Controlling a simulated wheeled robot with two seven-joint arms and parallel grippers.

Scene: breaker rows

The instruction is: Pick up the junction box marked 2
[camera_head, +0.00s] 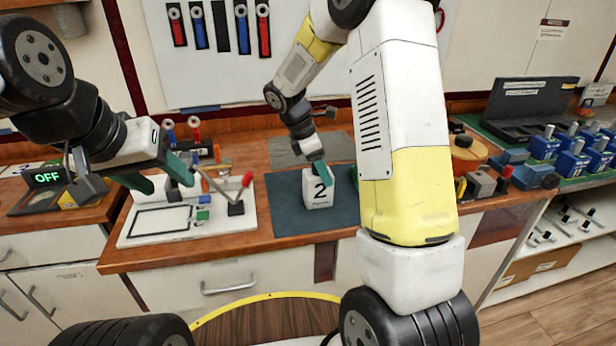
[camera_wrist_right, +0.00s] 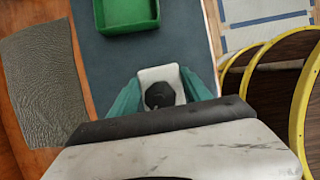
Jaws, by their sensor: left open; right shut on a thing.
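The white junction box marked 2 (camera_head: 318,190) is upright at the dark blue mat (camera_head: 281,217) on the wooden bench. I cannot tell whether its base touches the mat. My right gripper (camera_head: 316,166) reaches down to its top. In the right wrist view, the teal fingers of my right gripper (camera_wrist_right: 160,92) are shut on both sides of the white box (camera_wrist_right: 157,74), which has a dark round part in its middle. My left gripper (camera_head: 158,176) is open and empty above the white board at the left.
A white board (camera_head: 150,240) with a red-knobbed lever (camera_head: 240,190) lies left of the mat. In the right wrist view, a green open bin (camera_wrist_right: 125,14) stands on the mat and a grey textured mat (camera_wrist_right: 42,80) lies left. Blue-and-white parts (camera_head: 545,145) stand at the right.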

